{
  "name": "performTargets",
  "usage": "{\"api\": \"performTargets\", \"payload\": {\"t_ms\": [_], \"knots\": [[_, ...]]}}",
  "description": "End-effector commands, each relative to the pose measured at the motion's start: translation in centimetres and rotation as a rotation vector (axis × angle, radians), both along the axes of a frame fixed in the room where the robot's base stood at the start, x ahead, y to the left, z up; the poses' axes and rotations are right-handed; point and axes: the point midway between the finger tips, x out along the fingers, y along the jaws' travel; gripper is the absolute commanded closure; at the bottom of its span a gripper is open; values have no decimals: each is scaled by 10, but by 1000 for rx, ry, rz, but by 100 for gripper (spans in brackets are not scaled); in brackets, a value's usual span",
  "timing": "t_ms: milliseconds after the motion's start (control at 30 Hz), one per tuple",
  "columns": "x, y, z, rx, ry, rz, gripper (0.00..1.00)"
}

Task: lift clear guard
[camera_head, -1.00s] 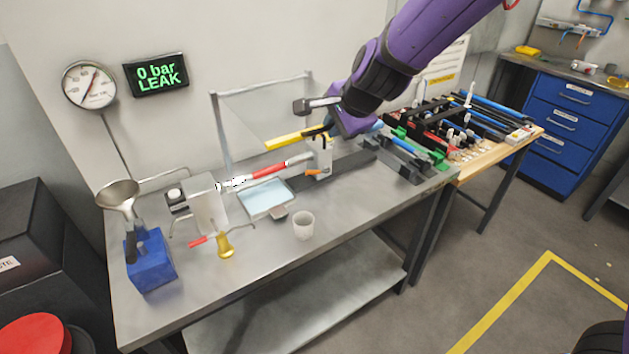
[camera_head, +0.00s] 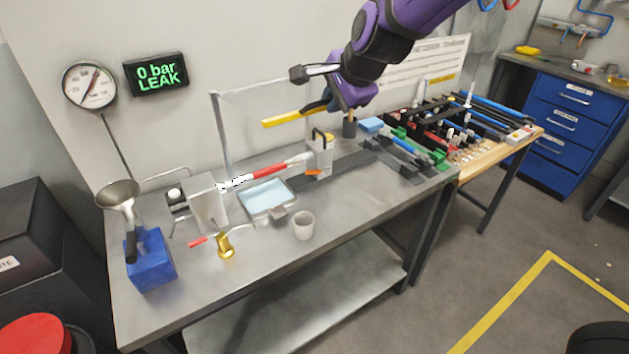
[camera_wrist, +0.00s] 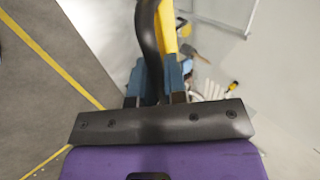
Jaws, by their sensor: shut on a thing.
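The clear guard (camera_head: 284,119) is a see-through panel with a yellow front edge, hung from a grey frame (camera_head: 222,130) at the back of the bench. Its yellow edge stands raised above the bench. My gripper (camera_head: 325,105) is at the right end of this edge. In the wrist view the blue fingers of my gripper (camera_wrist: 158,88) are shut around a curved black handle beside the yellow edge of the clear guard (camera_wrist: 168,28). The fingertips are partly hidden by the handle and the gripper body.
Below the guard lie a red and white cylinder (camera_head: 268,172), a clamp block (camera_head: 320,158) and a pale blue tray (camera_head: 267,200). A cup (camera_head: 303,226) and brass part (camera_head: 225,245) are nearer. A rack of parts (camera_head: 430,135) stands right.

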Motion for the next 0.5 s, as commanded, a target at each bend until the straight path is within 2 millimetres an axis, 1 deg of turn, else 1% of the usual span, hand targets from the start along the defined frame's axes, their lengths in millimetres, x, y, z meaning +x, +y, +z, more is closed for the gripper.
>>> {"api": "performTargets", "payload": {"t_ms": [167,500], "knots": [[1,1,6,-1,0,4,99],[9,6,31,0,-1,2,99]]}}
